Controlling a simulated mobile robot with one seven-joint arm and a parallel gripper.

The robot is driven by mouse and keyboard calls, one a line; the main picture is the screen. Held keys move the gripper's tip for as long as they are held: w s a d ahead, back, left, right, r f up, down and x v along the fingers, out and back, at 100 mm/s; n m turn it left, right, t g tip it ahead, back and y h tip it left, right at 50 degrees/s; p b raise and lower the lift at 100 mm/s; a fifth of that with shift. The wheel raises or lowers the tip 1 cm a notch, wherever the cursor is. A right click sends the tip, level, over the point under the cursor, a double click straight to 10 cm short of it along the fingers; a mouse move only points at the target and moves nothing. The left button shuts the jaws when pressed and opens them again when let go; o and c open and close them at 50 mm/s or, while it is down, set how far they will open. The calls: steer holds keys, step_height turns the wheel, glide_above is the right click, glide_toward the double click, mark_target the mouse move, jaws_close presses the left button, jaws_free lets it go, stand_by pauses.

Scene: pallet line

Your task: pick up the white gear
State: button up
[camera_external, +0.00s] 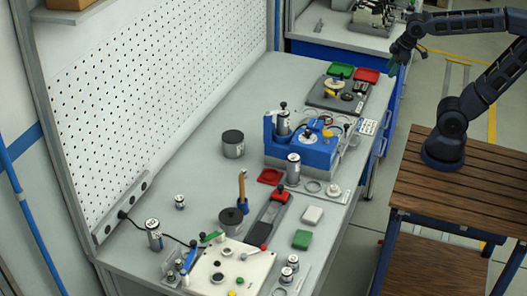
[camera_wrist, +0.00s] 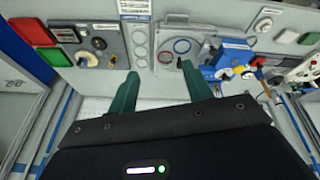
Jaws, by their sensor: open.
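No piece is clear enough to name surely as the white gear. A pale round piece (camera_wrist: 88,59) lies on the dark assembly board (camera_wrist: 112,37) at upper left in the wrist view; its teeth are too small to tell. The board (camera_external: 325,98) also shows in the external view, at the far end of the bench, with small yellow, pale and dark parts on it. My gripper (camera_external: 399,60) is raised at the upper right, beyond the bench's right edge and apart from the board. In the wrist view my gripper's green fingers (camera_wrist: 160,85) are spread, with nothing between them.
Green (camera_external: 340,70) and red (camera_external: 366,75) trays adjoin the board. A blue fixture (camera_external: 303,153) stands mid-bench. Cylinders, a wooden-handled tool (camera_external: 242,187) and a white plate (camera_external: 235,268) crowd the near end. A perforated panel (camera_external: 160,75) borders the left; the bench beside it is largely clear.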

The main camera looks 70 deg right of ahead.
steer(key=w+a+f+n+g, duration=0.1)
steer(key=w+a+f+n, duration=0.2)
steer(key=w+a+n, duration=0.55)
steer(key=n+g, duration=0.3)
steer(key=n, duration=1.3)
glide_above(334, 187)
step_height(334, 187, down, 18)
step_height(334, 187, down, 10)
steer(key=shift+s+f, duration=0.1)
steer(key=c, duration=1.1)
